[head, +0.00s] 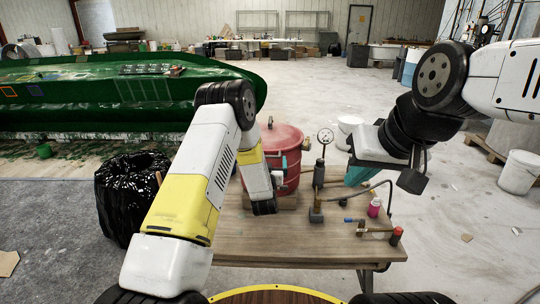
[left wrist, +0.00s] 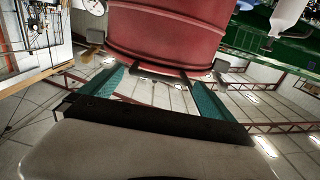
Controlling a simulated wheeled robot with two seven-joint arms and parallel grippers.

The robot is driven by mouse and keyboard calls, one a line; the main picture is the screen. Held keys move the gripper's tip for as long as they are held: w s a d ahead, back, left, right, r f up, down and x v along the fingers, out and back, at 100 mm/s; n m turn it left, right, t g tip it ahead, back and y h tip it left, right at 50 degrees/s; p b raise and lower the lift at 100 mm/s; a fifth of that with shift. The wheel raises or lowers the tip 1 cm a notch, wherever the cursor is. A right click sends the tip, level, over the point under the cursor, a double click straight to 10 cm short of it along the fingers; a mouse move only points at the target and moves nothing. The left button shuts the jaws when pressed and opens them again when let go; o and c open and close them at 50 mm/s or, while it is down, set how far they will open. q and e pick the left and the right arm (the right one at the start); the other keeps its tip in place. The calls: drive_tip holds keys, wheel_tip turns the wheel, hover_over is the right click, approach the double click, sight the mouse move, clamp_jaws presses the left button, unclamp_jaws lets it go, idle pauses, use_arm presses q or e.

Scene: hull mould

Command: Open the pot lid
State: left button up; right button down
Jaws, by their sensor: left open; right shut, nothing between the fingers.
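The red pot (head: 292,172) stands on a wooden board on the workbench, with its round red lid (head: 280,135) on top. The lid looks seated on the rim. My left gripper reaches down in front of the pot, its fingers partly hidden in the head view. In the left wrist view, its two teal fingers (left wrist: 157,78) are spread apart and the red pot (left wrist: 165,38) fills the space just beyond them. I cannot tell whether they touch it. My right gripper (head: 357,176) is shut and empty, above the bench to the right of the pot.
A pressure gauge (head: 325,136) on a pipe stands right of the pot. Hoses, fittings and a pink bottle (head: 374,207) lie on the workbench (head: 270,238). A black bag-lined bin (head: 118,205) is at the left. The front of the bench is mostly bare.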

sight(269, 157)
use_arm(q)
drive_tip(key=shift+w, duration=1.7)
drive_tip(key=shift+c, duration=0.4)
drive_tip(key=c, duration=1.7)
drive_tip(key=w+r+g, duration=0.2)
drive_tip(key=w+r, duration=0.1)
drive_tip(key=r, duration=0.7)
drive_tip(key=w+r+g, duration=0.2)
drive_tip(key=w+r, duration=0.2)
drive_tip(key=r, duration=0.7)
drive_tip(key=shift+r, duration=0.2)
drive_tip(key=shift+d, duration=0.1)
